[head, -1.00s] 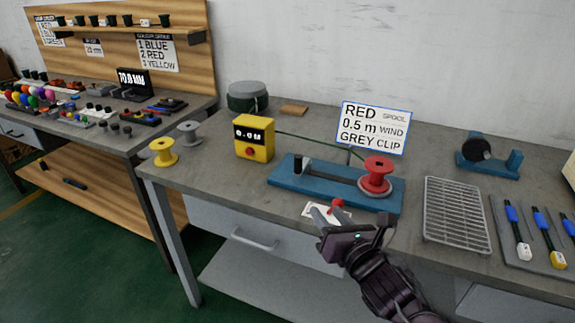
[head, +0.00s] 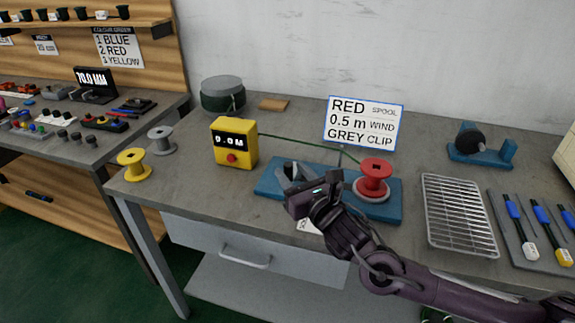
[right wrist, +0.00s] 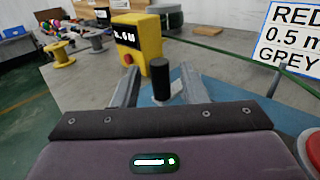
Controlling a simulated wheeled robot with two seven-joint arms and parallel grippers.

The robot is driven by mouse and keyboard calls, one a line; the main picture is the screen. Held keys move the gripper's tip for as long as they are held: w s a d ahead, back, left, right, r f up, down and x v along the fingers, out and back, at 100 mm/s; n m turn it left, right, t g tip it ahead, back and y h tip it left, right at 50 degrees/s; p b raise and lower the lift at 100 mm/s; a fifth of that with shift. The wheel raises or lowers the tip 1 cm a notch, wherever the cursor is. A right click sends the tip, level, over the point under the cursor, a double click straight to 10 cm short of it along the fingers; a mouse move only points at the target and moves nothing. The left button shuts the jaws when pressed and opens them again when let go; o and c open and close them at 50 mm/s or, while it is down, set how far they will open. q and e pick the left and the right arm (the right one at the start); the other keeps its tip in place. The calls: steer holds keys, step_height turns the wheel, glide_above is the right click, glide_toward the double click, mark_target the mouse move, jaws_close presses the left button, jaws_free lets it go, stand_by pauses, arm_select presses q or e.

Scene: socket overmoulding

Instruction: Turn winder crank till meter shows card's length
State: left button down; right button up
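The blue winder (head: 385,208) stands on the bench with a red spool (head: 375,178) at its right end. Its black crank knob (right wrist: 161,80) stands upright between my right gripper's two fingers in the right wrist view, with gaps visible at its sides. My right gripper (head: 290,171) is open over the winder's left part and covers most of the crank in the head view. The yellow meter (head: 234,143) appears to read 0.0 M. The white card (head: 362,124) says RED SPOOL, 0.5 m WIND, GREY CLIP. My left gripper is out of view.
A green line (head: 295,138) runs from the meter toward a thin post by the card. Yellow (head: 133,165) and grey (head: 161,141) spools stand at left. A wire rack (head: 458,214) and tools (head: 520,230) lie at right.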

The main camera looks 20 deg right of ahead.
steer(key=shift+w+a, duration=0.25)
steer(key=shift+w, duration=1)
jaws_close()
